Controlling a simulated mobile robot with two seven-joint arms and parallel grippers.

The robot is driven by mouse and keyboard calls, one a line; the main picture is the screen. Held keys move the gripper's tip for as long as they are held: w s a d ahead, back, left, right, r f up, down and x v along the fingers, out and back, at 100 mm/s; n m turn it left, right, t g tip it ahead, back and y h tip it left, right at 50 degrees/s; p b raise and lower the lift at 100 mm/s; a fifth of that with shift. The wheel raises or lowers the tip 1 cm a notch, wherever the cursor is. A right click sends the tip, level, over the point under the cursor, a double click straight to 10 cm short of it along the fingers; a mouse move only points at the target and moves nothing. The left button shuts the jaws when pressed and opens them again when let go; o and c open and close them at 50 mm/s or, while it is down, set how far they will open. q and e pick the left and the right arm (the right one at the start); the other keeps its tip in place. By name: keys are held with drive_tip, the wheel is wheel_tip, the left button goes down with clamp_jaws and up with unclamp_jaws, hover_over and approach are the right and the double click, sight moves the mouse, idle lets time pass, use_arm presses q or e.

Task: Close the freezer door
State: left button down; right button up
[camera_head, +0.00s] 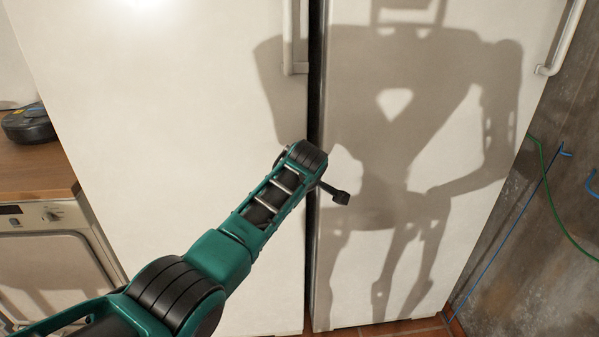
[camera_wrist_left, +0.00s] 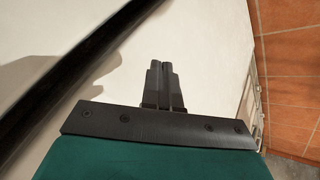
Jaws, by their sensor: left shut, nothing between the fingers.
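Two tall white doors stand side by side, a left door (camera_head: 190,130) and a right door (camera_head: 350,260); I cannot tell which is the freezer's. A narrow dark gap (camera_head: 314,120) runs between them; neither stands visibly wide open. The left door has a pale vertical handle (camera_head: 295,40) beside the gap, the right one a handle (camera_head: 562,40) at its far right. My left gripper (camera_head: 338,196) is shut and empty, in front of the right door just right of the gap. In the left wrist view its closed fingers (camera_wrist_left: 162,76) point at a white surface. Contact is unclear. My right gripper is out of view.
A wooden counter (camera_head: 40,170) with a dark round device (camera_head: 28,124) stands at the left, above a white appliance (camera_head: 50,250). A stained wall (camera_head: 540,260) with blue and green cables is close at the right. Reddish floor tiles (camera_wrist_left: 290,75) show beside the doors' lower end.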

use_arm(q)
drive_tip(key=p+v, duration=0.1)
drive_tip(key=v, duration=0.6)
drive_tip(key=shift+s, duration=0.1)
